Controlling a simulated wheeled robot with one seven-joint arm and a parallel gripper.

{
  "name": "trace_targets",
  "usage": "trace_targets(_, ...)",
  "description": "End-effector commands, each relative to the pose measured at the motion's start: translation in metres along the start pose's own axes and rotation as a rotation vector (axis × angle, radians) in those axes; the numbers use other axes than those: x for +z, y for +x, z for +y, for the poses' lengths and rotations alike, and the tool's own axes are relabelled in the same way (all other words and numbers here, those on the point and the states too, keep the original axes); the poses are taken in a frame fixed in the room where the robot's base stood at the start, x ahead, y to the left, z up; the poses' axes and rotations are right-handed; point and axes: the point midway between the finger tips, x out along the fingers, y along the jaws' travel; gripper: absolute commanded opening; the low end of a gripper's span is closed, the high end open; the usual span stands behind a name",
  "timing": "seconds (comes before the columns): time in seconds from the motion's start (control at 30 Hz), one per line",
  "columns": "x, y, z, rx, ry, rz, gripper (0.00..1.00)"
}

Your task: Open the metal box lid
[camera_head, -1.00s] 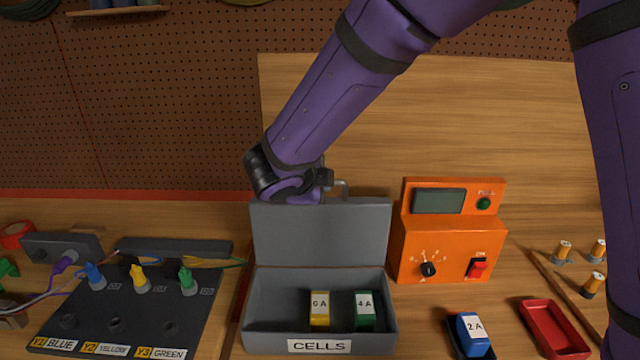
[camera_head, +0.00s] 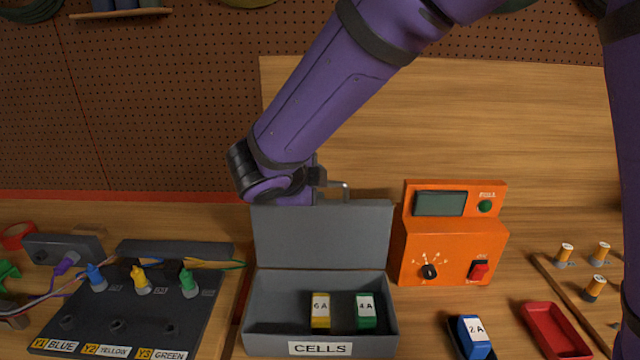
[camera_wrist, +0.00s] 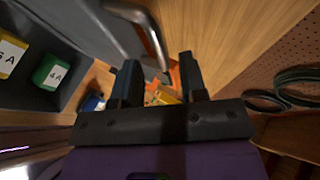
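The grey metal box labelled CELLS (camera_head: 320,348) stands on the bench with its lid (camera_head: 322,236) swung up, about upright, at the back. The lid's metal handle (camera_head: 338,186) shows above its top edge; it also shows in the wrist view (camera_wrist: 150,34). My gripper (camera_head: 318,177) is at the lid's top edge, left of the handle, partly hidden behind the lid. In the wrist view my gripper (camera_wrist: 158,72) has its two fingers apart, with the handle's end near the gap. I cannot tell whether they touch.
A yellow 6A cell (camera_head: 320,311) and a green 4A cell (camera_head: 366,313) are in the box. An orange meter (camera_head: 450,245) stands close on the right. A blue 2A cell (camera_head: 474,338) and red tray (camera_head: 555,330) are front right. A dark connector panel (camera_head: 125,310) is left.

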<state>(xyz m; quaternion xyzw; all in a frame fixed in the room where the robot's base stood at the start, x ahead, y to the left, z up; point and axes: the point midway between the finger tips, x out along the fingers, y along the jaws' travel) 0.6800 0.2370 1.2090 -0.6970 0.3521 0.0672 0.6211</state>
Motion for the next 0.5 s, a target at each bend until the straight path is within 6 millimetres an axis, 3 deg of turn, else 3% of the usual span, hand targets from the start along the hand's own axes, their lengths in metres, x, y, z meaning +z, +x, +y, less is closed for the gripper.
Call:
trace_targets(0.2,0.0,-0.041,0.0,-0.001,0.001,-0.002,0.39)
trace_targets(0.5,0.0,-0.068,0.0,-0.001,0.001,0.001,0.39)
